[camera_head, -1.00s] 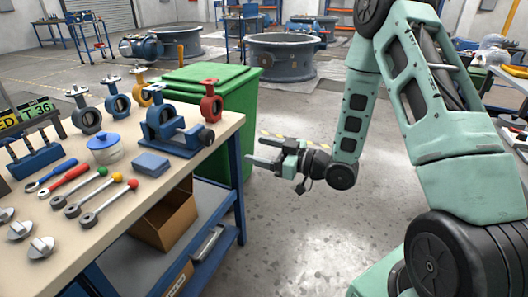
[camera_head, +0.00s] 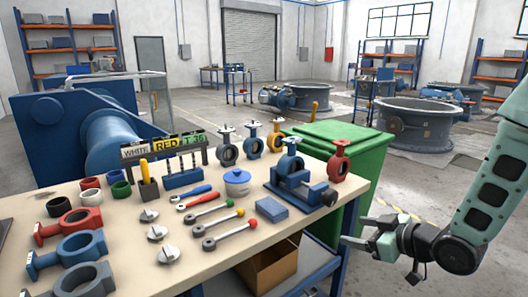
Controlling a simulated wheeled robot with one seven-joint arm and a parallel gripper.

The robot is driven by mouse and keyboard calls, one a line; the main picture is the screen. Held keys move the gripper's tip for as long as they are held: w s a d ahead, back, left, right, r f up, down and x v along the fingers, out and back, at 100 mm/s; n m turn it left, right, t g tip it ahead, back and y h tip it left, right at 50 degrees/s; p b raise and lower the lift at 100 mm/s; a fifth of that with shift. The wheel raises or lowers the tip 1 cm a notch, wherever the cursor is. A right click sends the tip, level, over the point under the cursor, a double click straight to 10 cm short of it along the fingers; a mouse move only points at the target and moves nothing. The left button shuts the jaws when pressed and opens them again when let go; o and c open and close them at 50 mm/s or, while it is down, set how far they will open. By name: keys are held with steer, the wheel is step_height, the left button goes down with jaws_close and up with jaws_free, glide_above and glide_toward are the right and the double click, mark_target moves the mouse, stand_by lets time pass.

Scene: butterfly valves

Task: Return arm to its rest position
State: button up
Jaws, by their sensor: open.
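My gripper (camera_head: 364,232) is open and empty. It is at the lower right, beside the right edge of the workbench (camera_head: 130,262), with its fingers pointing left. My green arm (camera_head: 490,195) comes in from the right edge, and its upper part is out of view. The fingers appear apart from the bench and from the green bin behind them.
The bench holds butterfly valves, such as a red one (camera_head: 339,162), a blue vise (camera_head: 300,188), lever handles (camera_head: 222,215) and coloured rings (camera_head: 90,193). A green bin (camera_head: 365,150) stands behind the bench's right end.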

steer(key=s+a+r+g+h, duration=0.2)
steer(key=s+a+g, duration=0.1)
steer(key=s, duration=0.6)
steer(key=s+a+r+m+g+h, duration=0.1)
steer(key=s+a+r+g+h, duration=0.2)
steer(key=s, duration=0.7)
steer(key=s+a+r+g+h, duration=0.15)
steer(key=s+a+g, duration=0.25)
steer(key=s, duration=0.5)
step_height(320, 180, up, 14)
steer(key=s+p, duration=0.1)
steer(key=p, duration=1.3)
steer(key=shift+s+d+g+h, duration=0.15)
steer(key=shift+g+h, duration=0.2)
steer(key=shift+g, duration=0.05)
